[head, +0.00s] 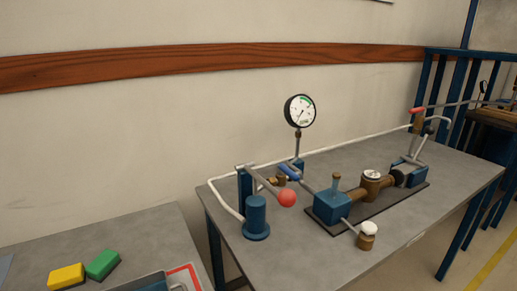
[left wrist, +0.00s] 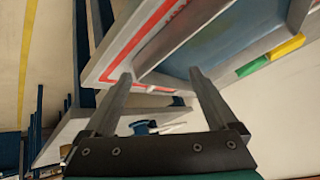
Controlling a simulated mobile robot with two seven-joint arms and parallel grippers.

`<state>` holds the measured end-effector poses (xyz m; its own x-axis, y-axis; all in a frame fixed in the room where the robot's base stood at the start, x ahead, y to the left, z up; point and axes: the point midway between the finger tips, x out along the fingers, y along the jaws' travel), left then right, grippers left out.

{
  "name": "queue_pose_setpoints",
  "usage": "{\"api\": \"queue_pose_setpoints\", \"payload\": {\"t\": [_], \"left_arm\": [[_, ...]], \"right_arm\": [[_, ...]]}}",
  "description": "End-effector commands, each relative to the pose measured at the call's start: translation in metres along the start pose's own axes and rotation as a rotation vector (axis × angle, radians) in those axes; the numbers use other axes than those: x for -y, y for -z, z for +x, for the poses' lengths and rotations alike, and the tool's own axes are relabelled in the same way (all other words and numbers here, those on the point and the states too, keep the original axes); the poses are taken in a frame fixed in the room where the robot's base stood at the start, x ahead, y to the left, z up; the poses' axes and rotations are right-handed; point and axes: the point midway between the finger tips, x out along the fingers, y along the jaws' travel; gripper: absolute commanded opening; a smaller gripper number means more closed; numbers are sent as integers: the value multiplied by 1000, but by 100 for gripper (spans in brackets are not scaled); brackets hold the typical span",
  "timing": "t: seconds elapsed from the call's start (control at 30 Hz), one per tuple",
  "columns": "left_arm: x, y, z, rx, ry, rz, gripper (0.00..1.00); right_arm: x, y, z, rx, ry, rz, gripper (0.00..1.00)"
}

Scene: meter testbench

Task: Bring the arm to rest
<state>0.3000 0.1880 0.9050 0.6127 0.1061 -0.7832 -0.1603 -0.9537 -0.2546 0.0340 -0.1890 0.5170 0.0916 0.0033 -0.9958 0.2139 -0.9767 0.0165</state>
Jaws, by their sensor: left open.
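My left gripper (left wrist: 158,76) shows in the left wrist view with its two fingers spread apart. Nothing is seen held between them. Past the fingertips is a grey-rimmed tray with a blue inside (left wrist: 215,48), on a table with a red outline (left wrist: 150,30). How far the fingers are from the tray is hard to tell. No arm or gripper of mine shows in the head view, and my right gripper is in neither view.
In the head view, a bench (head: 285,260) carries a pressure gauge (head: 300,111), a blue pump with a red-knobbed lever (head: 287,198) and a brass meter (head: 371,184).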

Motion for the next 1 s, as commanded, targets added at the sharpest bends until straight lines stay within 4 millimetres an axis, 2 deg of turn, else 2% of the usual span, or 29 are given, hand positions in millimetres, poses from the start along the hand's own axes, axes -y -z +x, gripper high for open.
{"api": "queue_pose_setpoints", "payload": {"t": [0.03, 0.1, 0.27, 0.47, 0.67, 0.8, 1.0], "left_arm": [[-10, -17, -6, 64, -40, -27, 92], [-22, -39, -14, 147, -92, -56, 92], [-50, -82, -38, 325, -208, -108, 92], [-58, -96, -1, 343, -208, -99, 92], [-72, -121, 38, 368, -213, -93, 92], [-83, -150, 69, 389, -218, -87, 92], [-100, -201, 103, 421, -225, -78, 92]], "right_arm": [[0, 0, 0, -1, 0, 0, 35], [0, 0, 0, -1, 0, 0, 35], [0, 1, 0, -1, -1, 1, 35], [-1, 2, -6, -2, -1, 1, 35], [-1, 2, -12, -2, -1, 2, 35], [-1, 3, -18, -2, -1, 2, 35], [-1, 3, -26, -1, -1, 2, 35]]}}
